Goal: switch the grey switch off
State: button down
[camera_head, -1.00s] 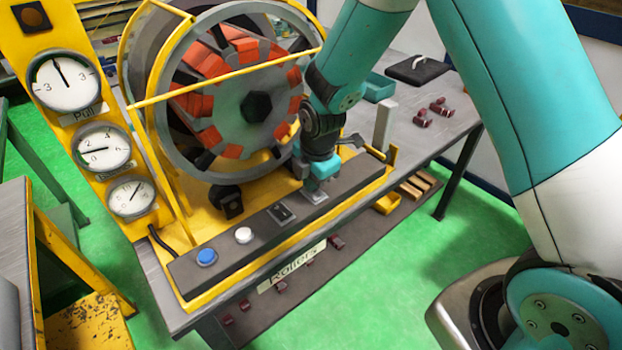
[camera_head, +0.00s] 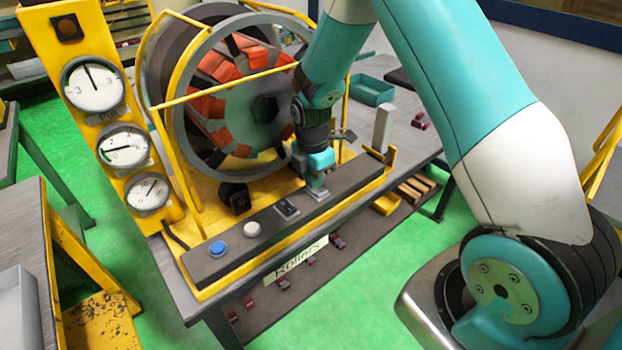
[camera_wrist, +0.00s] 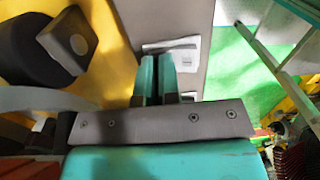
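The grey switch (camera_head: 320,195) is a light grey plate near the right part of the dark control panel (camera_head: 235,262). My gripper (camera_head: 316,183) points down over it, with the fingertips at or very near the plate. In the wrist view, the two teal fingers (camera_wrist: 157,72) are close together with only a narrow dark gap. The plate (camera_wrist: 190,57) shows behind and to the right of them. The fingers hide the switch's moving part, so I cannot tell its position or whether they touch it.
Left of the grey switch are a black switch (camera_head: 287,208), a white button (camera_head: 252,229) and a blue button (camera_head: 218,248). A grey upright post (camera_head: 382,128) stands to the right. The yellow-framed stator machine (camera_head: 180,110) rises close behind. Gauges (camera_head: 94,86) stand at left.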

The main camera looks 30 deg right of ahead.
jog(key=shift+s+f, duration=0.35)
jog(key=shift+f, duration=0.2)
jog(key=shift+s+r, duration=0.15)
jog(key=shift+s, duration=0.4)
notch_tip(320, 180, up, 12)
jog(key=w+b, duration=0.2)
jog(key=s+a+r+m+y, duration=0.1)
jog(key=s+a+r+m, duration=0.2)
jog(key=s+a+r, duration=0.2)
jog(key=s+a+r+m+y, duration=0.1)
jog(key=s+a+r+m, duration=0.1)
jog(key=s, duration=0.4)
jog(key=s+a+r+m+y, duration=0.1)
jog(key=s+a+r+m, duration=0.1)
jog(key=s+a+m, duration=0.2)
jog(key=s+a+r+m+y, duration=0.1)
jog(key=s+a+r+m, duration=0.1)
jog(key=s, duration=0.7)
jog(key=shift+s+a+m+t, duration=0.35)
jog(key=shift+a+m, duration=0.45)
jog(key=shift+a, duration=0.3)
